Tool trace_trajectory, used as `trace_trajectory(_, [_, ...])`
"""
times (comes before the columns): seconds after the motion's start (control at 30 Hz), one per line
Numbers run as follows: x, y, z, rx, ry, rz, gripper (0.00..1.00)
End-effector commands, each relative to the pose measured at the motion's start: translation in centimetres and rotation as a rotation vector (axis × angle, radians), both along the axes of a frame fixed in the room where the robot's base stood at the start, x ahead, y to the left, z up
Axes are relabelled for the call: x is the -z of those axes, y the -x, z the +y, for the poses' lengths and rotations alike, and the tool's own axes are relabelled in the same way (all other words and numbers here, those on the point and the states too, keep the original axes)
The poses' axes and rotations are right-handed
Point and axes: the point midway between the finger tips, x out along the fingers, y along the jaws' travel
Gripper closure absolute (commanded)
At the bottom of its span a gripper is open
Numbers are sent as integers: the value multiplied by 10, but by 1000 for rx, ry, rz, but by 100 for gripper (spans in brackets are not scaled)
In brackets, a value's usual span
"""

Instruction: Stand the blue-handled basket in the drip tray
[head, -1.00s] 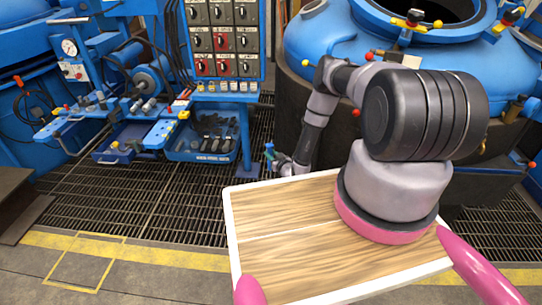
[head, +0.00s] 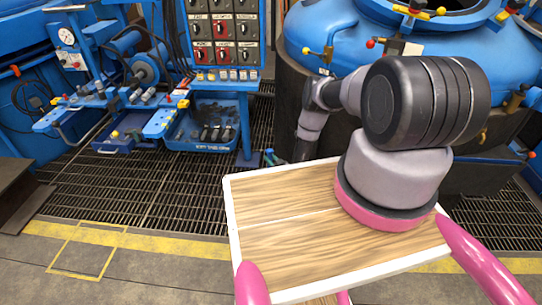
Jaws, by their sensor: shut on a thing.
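My gripper (head: 279,159) is low over the floor grating, just past the far edge of my own wooden top. Only a small part of it shows; my arm and that top hide the rest. A small blue piece (head: 269,156) shows at its jaws, which are shut on it; it looks like the blue handle of the basket. The basket's body is hidden. A shallow blue tray (head: 112,147) at the left, under the bench, may be the drip tray; I cannot tell for sure.
A labelled blue bin (head: 205,147) with dark items stands below the switch panel (head: 222,35). The round blue furnace (head: 325,38) rises at the right. Dark floor grating (head: 130,195) lies open in front of the bench, with a yellow stripe (head: 190,245) nearer.

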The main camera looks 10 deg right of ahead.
Motion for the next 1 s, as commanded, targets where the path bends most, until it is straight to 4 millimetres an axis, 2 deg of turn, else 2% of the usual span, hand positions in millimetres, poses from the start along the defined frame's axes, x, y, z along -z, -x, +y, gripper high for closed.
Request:
trace_trajectory(0.63, [6,-2,0,-1,1,-4,100])
trace_trajectory(1.0, [6,-13,2,0,1,-5,100])
